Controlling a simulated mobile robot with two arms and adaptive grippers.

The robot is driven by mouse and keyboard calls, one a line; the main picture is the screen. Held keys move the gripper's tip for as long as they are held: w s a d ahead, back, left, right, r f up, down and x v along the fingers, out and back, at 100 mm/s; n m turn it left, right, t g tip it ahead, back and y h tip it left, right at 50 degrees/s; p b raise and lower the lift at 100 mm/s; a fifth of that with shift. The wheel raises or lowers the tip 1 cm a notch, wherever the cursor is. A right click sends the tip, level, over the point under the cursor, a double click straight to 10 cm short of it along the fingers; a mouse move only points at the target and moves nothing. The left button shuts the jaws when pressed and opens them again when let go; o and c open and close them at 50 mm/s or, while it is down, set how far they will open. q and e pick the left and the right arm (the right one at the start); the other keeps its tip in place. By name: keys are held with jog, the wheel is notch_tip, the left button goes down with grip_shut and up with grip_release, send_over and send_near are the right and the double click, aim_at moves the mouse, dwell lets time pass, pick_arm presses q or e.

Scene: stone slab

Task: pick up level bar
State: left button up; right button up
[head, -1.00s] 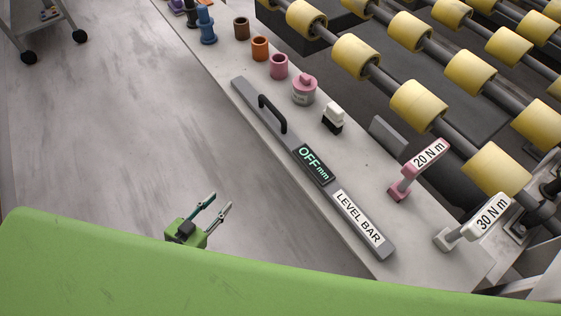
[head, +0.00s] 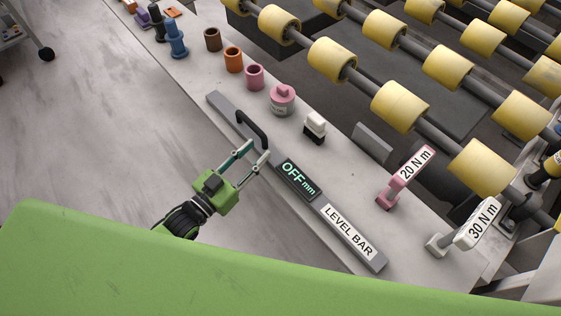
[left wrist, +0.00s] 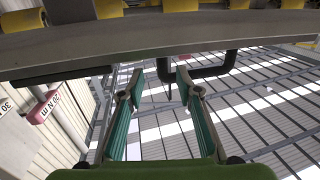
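The level bar (head: 345,232) is a long grey bar with a dark "OFF mm" display and a white label, lying along the front edge of the stone slab. Its black arched handle (head: 252,129) stands near its far end. My left gripper (head: 258,149) is open and empty, its fingertips close to the handle's near end. In the left wrist view the picture seems upside down; the handle (left wrist: 212,72) hangs from the bar, beyond the open fingers (left wrist: 161,78) and partly to their right. I cannot tell whether they touch. My right gripper is not in view.
The slab (head: 335,165) also holds a black-and-white block (head: 315,127), a pink lidded pot (head: 282,99), several coloured cups, and the 20 N m (head: 407,177) and 30 N m (head: 465,232) tools. Yellow rollers (head: 400,104) lie behind. The floor in front is clear.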

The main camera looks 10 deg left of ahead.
aim_at(262, 144)
pick_arm(q)
jog(key=x, duration=0.5)
jog(key=shift+w+a+f+p, duration=0.15)
jog(key=shift+w+f+p, duration=0.1)
jog(key=shift+p, duration=0.05)
grip_shut()
jog(key=shift+r, duration=0.15)
